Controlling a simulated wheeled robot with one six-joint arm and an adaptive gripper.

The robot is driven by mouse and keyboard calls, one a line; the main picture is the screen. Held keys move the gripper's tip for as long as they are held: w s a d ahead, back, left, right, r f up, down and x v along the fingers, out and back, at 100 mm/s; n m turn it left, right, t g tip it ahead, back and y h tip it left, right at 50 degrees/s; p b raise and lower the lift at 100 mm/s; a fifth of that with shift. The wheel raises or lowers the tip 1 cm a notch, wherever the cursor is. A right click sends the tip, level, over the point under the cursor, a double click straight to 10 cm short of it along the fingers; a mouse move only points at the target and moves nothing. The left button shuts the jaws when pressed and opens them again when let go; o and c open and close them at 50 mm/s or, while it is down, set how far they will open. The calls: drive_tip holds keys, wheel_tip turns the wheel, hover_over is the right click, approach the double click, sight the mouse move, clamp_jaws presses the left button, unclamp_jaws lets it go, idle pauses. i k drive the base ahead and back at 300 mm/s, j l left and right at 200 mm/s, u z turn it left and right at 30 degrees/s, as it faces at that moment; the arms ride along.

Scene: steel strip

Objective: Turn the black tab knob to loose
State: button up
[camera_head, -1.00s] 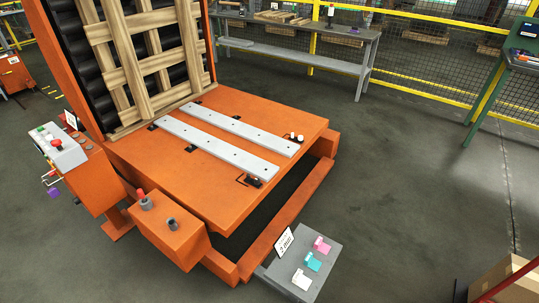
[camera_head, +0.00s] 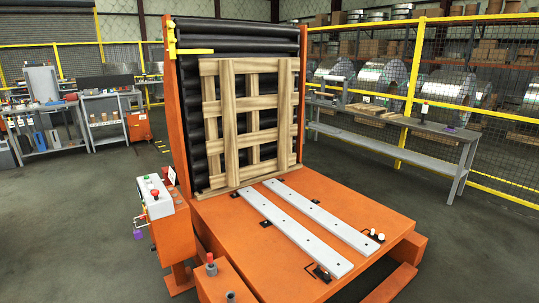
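I cannot single out the black tab knob with certainty. A small black fitting (camera_head: 321,273) sits at the near end of the left steel strip (camera_head: 292,228), on the orange platform. A dark grey knob (camera_head: 230,296) stands on the low orange box at the bottom edge, beside a red-topped knob (camera_head: 211,262). The grey control box (camera_head: 155,198) on the left carries small green and red buttons. These parts are too small to read any loose or tight marks. My gripper is not in view.
A wooden pallet (camera_head: 230,120) leans upright against black rollers on the orange frame (camera_head: 180,100). A grey bench (camera_head: 425,130) and yellow fencing stand behind. Floor on the left (camera_head: 75,220) is clear.

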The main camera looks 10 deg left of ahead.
sight(327, 275)
drive_tip(key=i+j+z, duration=0.1)
drive_tip(key=i+j, duration=0.15)
drive_tip(key=i+j+z, duration=0.1)
drive_tip(key=i+j, duration=0.2)
drive_tip(key=i+j+z, duration=0.1)
drive_tip(key=j, duration=0.35)
drive_tip(key=i+j+z, duration=0.15)
drive_tip(key=i+j, duration=0.2)
drive_tip(key=i+j+z, duration=0.1)
drive_tip(key=j, duration=0.3)
drive_tip(key=i+j+z, duration=0.1)
drive_tip(key=i+j, duration=0.2)
drive_tip(key=i+j+z, duration=0.1)
drive_tip(key=j, duration=0.45)
drive_tip(key=i, duration=0.1)
